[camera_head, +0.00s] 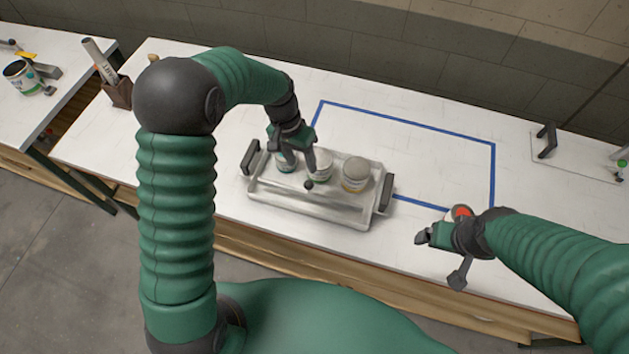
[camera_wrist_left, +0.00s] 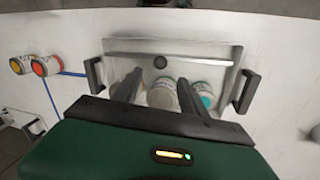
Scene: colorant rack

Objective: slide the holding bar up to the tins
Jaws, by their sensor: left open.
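The clear-walled rack (camera_head: 330,212) stands on the white table and holds three tins in a row: a teal-marked tin (camera_head: 285,166), a green-marked tin (camera_head: 321,172) and a grey-lidded tin (camera_head: 355,176). The holding bar (camera_wrist_left: 200,61) is a pale strip across the rack with a dark knob (camera_head: 308,184) at its middle. In the left wrist view the bar lies apart from the tins. My left gripper (camera_head: 299,165) is open over the tins. Its fingers, also in the wrist view (camera_wrist_left: 158,90), hold nothing.
Dark handles (camera_head: 250,157) stand at the rack's ends. A red-topped tin (camera_head: 461,212) is close to my right gripper. A blue outline (camera_head: 410,122) marks clear table behind.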

